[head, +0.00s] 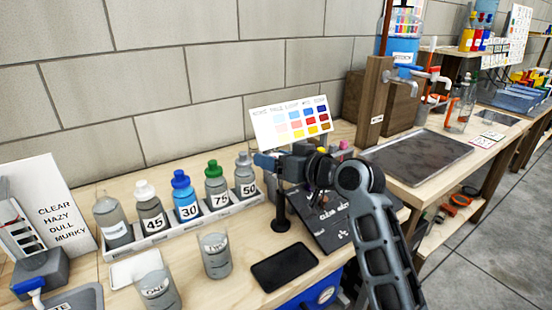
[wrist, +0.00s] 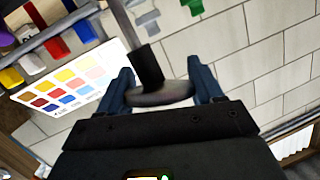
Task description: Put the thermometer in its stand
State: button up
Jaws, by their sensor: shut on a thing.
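My gripper (head: 266,160) is above the bench, in front of the colour chart. In the wrist view its two blue fingers (wrist: 162,92) are closed on the thermometer, which has a grey round head (wrist: 170,95), a black collar and a thin metal stem. The stem runs out of the top of that view. A black post with a round foot (head: 280,226), seemingly the stand, is on the bench just below my gripper. The stem's tip is hidden, so I cannot tell whether it is inside the post.
A white rack (head: 190,229) of numbered bottles stands to the left. Two grey cups (head: 215,256) and a black slab (head: 284,267) are in front. The colour chart (head: 291,122) stands behind. A dark panel (head: 325,215) lies right of the post, close to my arm.

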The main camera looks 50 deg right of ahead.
jog(key=shift+f+b, duration=0.3)
jog(key=shift+f, duration=0.2)
jog(key=o, duration=1.2)
jog(key=shift+b+v, duration=0.3)
jog(key=shift+v, duration=3.65)
